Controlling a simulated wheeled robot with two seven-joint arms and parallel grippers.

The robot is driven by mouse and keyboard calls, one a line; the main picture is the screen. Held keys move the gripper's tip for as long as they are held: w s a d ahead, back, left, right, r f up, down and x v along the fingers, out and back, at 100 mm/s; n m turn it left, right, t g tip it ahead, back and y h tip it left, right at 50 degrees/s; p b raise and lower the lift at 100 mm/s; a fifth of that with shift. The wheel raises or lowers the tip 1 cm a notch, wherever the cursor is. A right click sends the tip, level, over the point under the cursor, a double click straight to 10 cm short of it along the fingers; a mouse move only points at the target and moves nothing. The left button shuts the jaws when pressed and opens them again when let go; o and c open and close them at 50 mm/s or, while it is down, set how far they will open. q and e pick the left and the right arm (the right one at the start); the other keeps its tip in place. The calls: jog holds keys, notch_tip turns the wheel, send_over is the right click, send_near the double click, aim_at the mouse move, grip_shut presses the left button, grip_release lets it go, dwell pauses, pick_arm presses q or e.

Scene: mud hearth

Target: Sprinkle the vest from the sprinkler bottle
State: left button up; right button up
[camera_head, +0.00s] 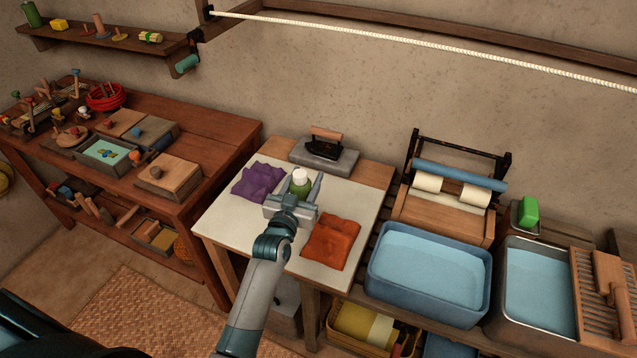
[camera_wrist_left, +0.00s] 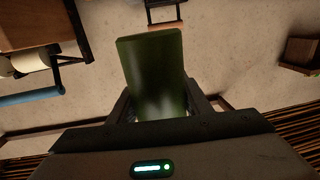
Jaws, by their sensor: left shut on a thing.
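My left gripper (camera_head: 300,190) is shut on a green sprinkler bottle with a white cap (camera_head: 300,178). The bottle looks roughly upright, over the pale-topped ironing table (camera_head: 232,222); how high it is above the top is hard to tell. In the left wrist view the green bottle body (camera_wrist_left: 157,75) stands between the fingers; its cap is hidden there. A crumpled purple cloth (camera_head: 258,181) lies left of the gripper. A crumpled orange-red cloth (camera_head: 331,242) lies to its right, nearer the front edge. I cannot tell which cloth is the vest. My right gripper is out of view.
A dark iron (camera_head: 325,145) stands on a grey slab at the table's back. A roller wringer (camera_head: 450,187) and water-filled blue tub (camera_head: 430,275) stand to the right. A wooden bench (camera_head: 200,128) with boxes is at left. A white rope (camera_head: 420,48) hangs along the wall.

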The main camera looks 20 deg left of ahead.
pick_arm(q)
jog(key=d+f+m+b, duration=0.1)
jog(key=m, duration=0.5)
jog(key=d+f+m+b, duration=0.1)
jog(key=f+m+b, duration=0.1)
jog(key=m, duration=0.4)
jog(key=d+f+m+b, duration=0.1)
jog(key=f+m+b, duration=0.1)
jog(key=m, duration=0.4)
jog(key=shift+w+d+m, duration=0.1)
jog(key=shift+m, duration=0.2)
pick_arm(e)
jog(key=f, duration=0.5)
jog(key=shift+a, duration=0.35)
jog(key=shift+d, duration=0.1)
